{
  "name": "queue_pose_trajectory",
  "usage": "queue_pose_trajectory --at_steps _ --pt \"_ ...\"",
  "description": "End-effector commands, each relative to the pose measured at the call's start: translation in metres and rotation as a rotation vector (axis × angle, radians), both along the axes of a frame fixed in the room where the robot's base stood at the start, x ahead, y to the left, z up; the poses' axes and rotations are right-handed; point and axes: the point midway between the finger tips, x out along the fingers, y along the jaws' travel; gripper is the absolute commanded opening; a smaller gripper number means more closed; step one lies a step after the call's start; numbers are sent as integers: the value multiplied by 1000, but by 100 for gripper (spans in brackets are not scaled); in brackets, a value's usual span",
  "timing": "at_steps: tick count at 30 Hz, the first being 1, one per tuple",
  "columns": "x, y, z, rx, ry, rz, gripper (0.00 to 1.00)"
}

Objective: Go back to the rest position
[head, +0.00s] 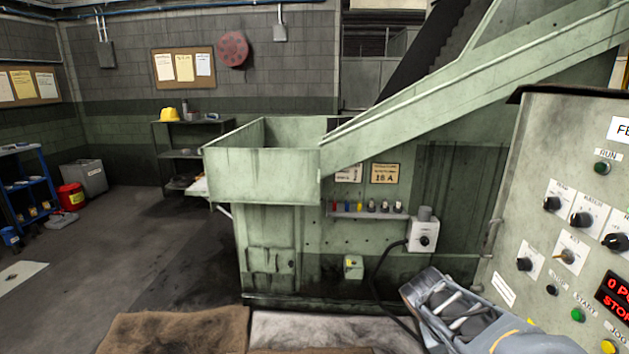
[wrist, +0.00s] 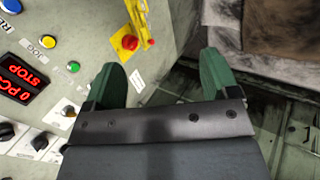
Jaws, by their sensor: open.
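My gripper (wrist: 161,68) shows in the wrist view with its two green fingers spread wide apart. The gap between them is empty, and neither finger visibly holds anything. It is in front of a pale green control panel (wrist: 185,18), which appears turned over in this view. A red mushroom button (wrist: 130,42) with a yellow guard (wrist: 140,15) is beyond the fingertips. In the head view, part of my arm reaches in at the lower right, in front of the machine and beside the control panel (head: 512,215). The fingers cannot be made out there.
The green machine (head: 262,175) with its hopper and sloping chute fills the middle. The panel's display (head: 613,297) reads STOP. Brown and grey cloths (head: 175,330) lie at the bottom.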

Motion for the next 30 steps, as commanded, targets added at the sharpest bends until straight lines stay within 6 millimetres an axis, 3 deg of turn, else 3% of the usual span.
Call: queue_pose_trajectory --at_steps 1,6,12,17,24,30 --pt "-8 15 40 74 -31 24 81" --pt "-26 63 88 308 -130 108 81" --pt "-38 101 127 484 -233 179 81" --pt "-42 117 141 551 -280 206 81" --pt "-43 122 142 573 -295 215 81" --pt "-43 121 142 573 -295 214 62"
